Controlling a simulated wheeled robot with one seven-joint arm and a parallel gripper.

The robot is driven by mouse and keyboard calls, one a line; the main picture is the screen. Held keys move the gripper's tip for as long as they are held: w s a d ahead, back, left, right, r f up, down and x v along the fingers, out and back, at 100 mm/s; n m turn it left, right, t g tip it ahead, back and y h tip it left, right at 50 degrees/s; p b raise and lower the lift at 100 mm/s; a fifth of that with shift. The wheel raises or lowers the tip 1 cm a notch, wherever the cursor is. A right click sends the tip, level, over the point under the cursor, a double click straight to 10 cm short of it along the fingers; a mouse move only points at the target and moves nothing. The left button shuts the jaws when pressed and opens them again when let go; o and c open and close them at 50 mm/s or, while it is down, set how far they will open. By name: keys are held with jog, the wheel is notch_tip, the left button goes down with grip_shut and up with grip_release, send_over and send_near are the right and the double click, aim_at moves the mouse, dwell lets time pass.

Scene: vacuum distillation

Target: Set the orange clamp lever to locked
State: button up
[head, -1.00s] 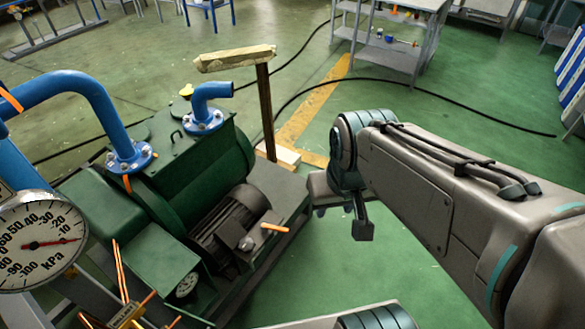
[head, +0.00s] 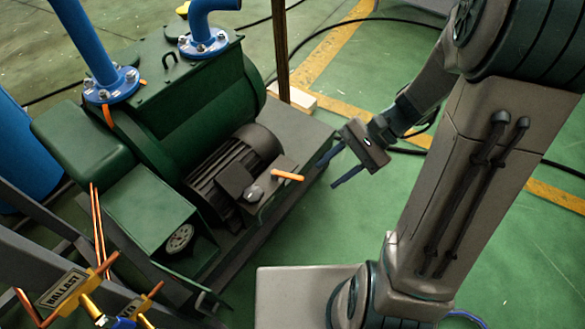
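An orange lever (head: 287,176) sticks out to the right from a grey bracket beside the dark motor (head: 232,168) on the green pump. It lies about level in the picture. I take it to be the clamp lever; no lock marking on it is readable. My gripper (head: 327,176) is to the right of the lever, with its two dark fingers spread and pointing left towards it. The gripper is open and empty, with a gap between the fingertips and the lever's tip.
The green pump (head: 190,120) carries blue pipes on flanges. A valve with a BALLAST label (head: 62,288), with copper-coloured handles, stands at the lower left. A dark post (head: 279,50) rises behind the pump. Green floor right of the pump base is clear.

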jog(key=w+f+m+t+y+b, duration=0.1)
jog(key=w+f+m+y+b, duration=0.15)
jog(key=f, duration=0.35)
jog(key=w+f+m+t+y+b, duration=0.1)
jog(key=w+f+m+y+b, duration=0.1)
jog(key=f+b, duration=0.3)
jog(key=m+t+y+b, duration=0.3)
jog(key=m+t+b, duration=0.3)
jog(key=m+t, duration=0.15)
send_near(293, 176)
jog(key=shift+g, duration=0.35)
jog(key=b+x, duration=0.3)
jog(key=x, duration=0.7)
jog(key=shift+w+d, duration=0.1)
jog(key=shift+w, duration=0.1)
grip_shut()
